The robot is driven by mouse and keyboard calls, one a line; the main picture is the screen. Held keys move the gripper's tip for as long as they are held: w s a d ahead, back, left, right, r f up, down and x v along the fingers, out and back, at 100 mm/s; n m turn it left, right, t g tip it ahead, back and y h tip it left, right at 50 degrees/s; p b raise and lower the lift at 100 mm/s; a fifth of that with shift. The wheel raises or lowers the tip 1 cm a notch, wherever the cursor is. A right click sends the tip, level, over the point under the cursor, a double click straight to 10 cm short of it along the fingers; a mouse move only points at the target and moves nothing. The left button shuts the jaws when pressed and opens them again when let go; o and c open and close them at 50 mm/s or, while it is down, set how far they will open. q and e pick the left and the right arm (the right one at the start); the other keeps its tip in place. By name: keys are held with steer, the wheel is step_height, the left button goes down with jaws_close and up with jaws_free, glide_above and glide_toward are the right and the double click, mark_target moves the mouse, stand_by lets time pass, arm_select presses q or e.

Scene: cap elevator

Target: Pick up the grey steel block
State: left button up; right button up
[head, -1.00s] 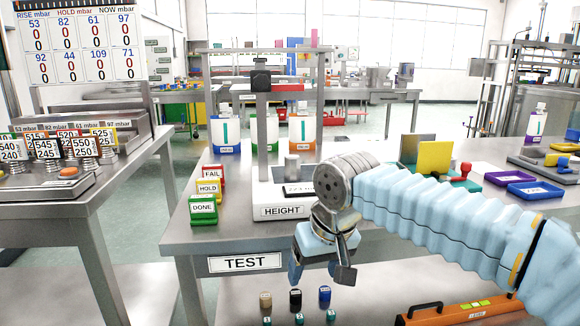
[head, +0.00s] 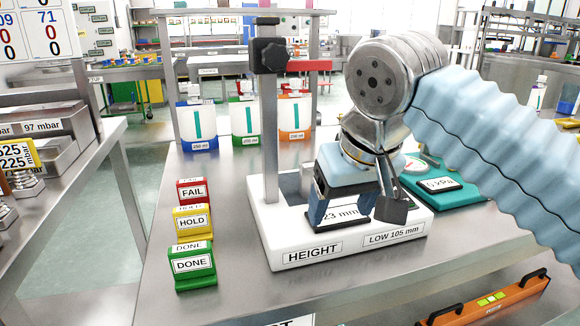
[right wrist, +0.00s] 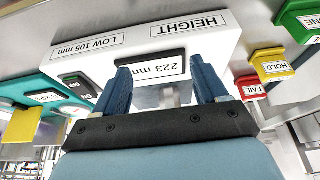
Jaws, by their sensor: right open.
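The height gauge has a white base (head: 285,250) labelled HEIGHT and a display reading 223 mm (head: 345,213). My right gripper (head: 338,217) is over the front of this base, fingers pointing down, open. In the right wrist view the gauge appears upside down, and the open blue fingers (right wrist: 163,75) frame the display. A small grey piece (right wrist: 170,98), which looks like the steel block, shows partly between the fingers, behind the display. In the head view my gripper and wrist hide most of that spot. My left gripper is out of view.
Green DONE (head: 191,265), yellow HOLD (head: 192,222) and red FAIL (head: 193,191) blocks stand left of the gauge. A teal scale (head: 455,190) sits to the right. The bench front left is clear.

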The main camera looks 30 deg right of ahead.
mark_target(311, 171)
steer(key=w, duration=0.2)
steer(key=w+d, duration=0.1)
steer(key=w, duration=0.2)
steer(key=w+d+p, duration=0.1)
steer(key=w, duration=0.2)
steer(key=shift+d+r, duration=0.1)
steer(key=shift+d, duration=0.1)
steer(key=w, duration=0.2)
steer(key=w+d+p, duration=0.1)
steer(key=w, duration=0.1)
steer(key=shift+d, duration=0.15)
steer(key=shift+w+f, duration=0.1)
steer(key=shift+f, duration=0.55)
jaws_close()
